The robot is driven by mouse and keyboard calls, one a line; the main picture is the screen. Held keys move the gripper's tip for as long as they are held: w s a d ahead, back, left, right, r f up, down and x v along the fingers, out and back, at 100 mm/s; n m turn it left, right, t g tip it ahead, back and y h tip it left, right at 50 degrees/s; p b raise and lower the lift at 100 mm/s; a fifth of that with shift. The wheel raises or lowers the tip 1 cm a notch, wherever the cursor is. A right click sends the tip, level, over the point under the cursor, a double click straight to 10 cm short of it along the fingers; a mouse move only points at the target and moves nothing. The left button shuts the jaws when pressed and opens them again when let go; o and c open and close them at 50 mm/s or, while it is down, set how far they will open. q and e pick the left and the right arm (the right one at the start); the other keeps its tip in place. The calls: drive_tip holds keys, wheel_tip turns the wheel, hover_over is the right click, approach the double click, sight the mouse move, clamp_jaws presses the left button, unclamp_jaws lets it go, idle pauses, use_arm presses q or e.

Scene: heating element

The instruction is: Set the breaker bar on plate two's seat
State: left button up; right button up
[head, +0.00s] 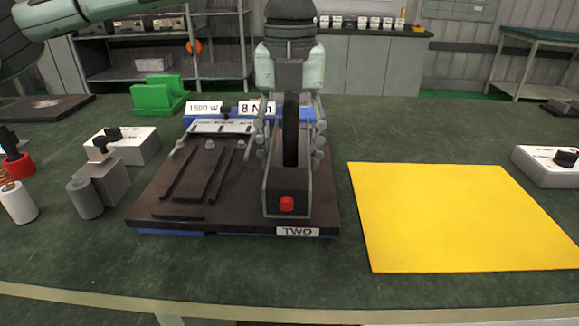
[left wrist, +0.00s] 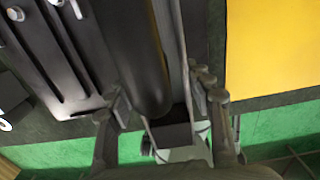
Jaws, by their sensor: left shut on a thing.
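Plate two (head: 165,207) is a dark board on the bench with a "TWO" label (head: 298,231) at its front edge. The breaker bar appears to be the long grey body (head: 288,187) with a black rounded piece (head: 290,130) along it and a red button on its near end. It lies lengthwise over the right part of the plate. My left gripper (head: 290,135) comes down from above, with its fingers on either side of it, shut on it. In the left wrist view, the fingers flank the black piece (left wrist: 152,90). The underside is hidden, so I cannot tell whether it touches the seat.
A yellow mat (head: 450,215) lies to the right, clear. A grey block with a cylinder (head: 95,185) and a white switch box (head: 130,146) stand left of the plate. Signs "1590 W" (head: 203,107) and "8 Nm" stand behind it. A green holder (head: 158,95) is at back left.

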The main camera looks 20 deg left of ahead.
use_arm(q)
drive_tip(key=shift+f, duration=1.6)
drive_tip(key=shift+f, duration=0.1)
drive_tip(key=o, duration=1.6)
drive_tip(key=shift+f, duration=0.1)
wheel_tip(320, 180, up, 12)
drive_tip(key=shift+r, duration=0.2)
